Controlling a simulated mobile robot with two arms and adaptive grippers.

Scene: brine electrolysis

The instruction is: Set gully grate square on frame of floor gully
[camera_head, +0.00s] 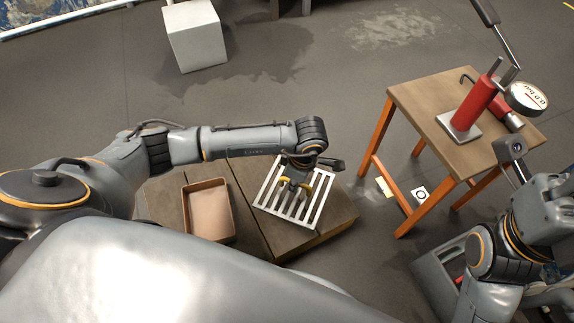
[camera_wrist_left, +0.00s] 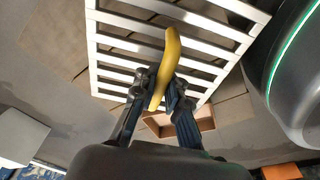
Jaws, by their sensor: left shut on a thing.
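The gully grate (camera_head: 316,217) is a pale metal square with parallel bars, seen over the right part of a low brown platform and turned at an angle to its edges. My left gripper (camera_head: 295,186) is over the grate's middle, shut on a yellow curved piece (camera_wrist_left: 171,52) that appears to be its handle. In the left wrist view the grate (camera_wrist_left: 110,58) fills the upper part, behind the fingers. I cannot tell whether it touches the platform. The gully frame cannot be made out. My right arm is at lower right; its fingertips are not visible.
The platform (camera_head: 165,200) also bears an open brown tray (camera_head: 190,213), left of the grate. A wooden table (camera_head: 425,97) with a red pump (camera_head: 474,103) and pressure gauge (camera_head: 528,97) stands at right. A white block (camera_head: 195,38) is at the back. Floor between is mostly clear.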

